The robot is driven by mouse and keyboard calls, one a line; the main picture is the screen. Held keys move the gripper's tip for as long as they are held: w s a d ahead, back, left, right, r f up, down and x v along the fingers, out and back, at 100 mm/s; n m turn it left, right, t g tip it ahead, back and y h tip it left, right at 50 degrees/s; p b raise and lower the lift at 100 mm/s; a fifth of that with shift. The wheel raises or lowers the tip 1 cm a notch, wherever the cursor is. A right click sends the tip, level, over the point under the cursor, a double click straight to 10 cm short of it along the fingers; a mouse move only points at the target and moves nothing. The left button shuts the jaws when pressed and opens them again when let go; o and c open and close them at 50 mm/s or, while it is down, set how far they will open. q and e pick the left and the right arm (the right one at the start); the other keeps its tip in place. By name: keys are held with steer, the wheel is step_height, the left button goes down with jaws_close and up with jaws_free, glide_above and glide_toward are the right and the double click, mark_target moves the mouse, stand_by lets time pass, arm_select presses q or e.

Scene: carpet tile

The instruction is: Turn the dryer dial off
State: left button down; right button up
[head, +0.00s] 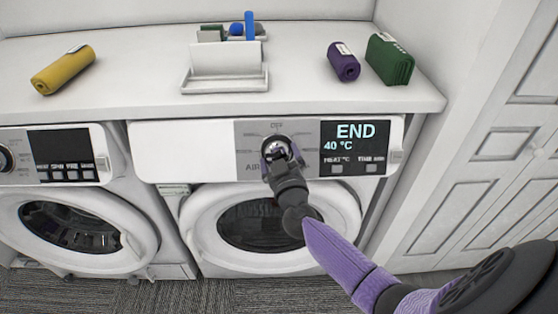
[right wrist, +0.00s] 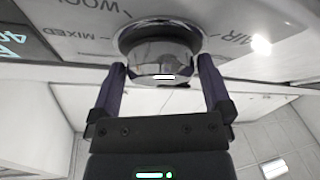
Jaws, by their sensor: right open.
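The dryer (head: 180,150) is the right-hand white machine; its display (head: 356,134) reads END and 40 °C. The round chrome dial (head: 283,147) sits on a grey panel, below the OFF label (head: 277,125). In the right wrist view, the dial (right wrist: 162,60) shows close up, with WOOL, MIXED and AIR printed around it. My right gripper (head: 276,158) is in front of the dial, with its open fingers (right wrist: 163,92) one on each side of it. I cannot tell whether they touch it. The dial's pointer is hidden. My left gripper is out of view.
A second machine (head: 75,215) stands at left. The white counter (head: 140,80) above holds a yellow roll (head: 63,69), a white tray (head: 225,85), a purple roll (head: 343,62) and a green folded cloth (head: 390,60). White panelled doors (head: 480,200) stand at right.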

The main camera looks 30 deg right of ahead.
steer(key=c, duration=0.9)
steer(key=shift+c, duration=0.2)
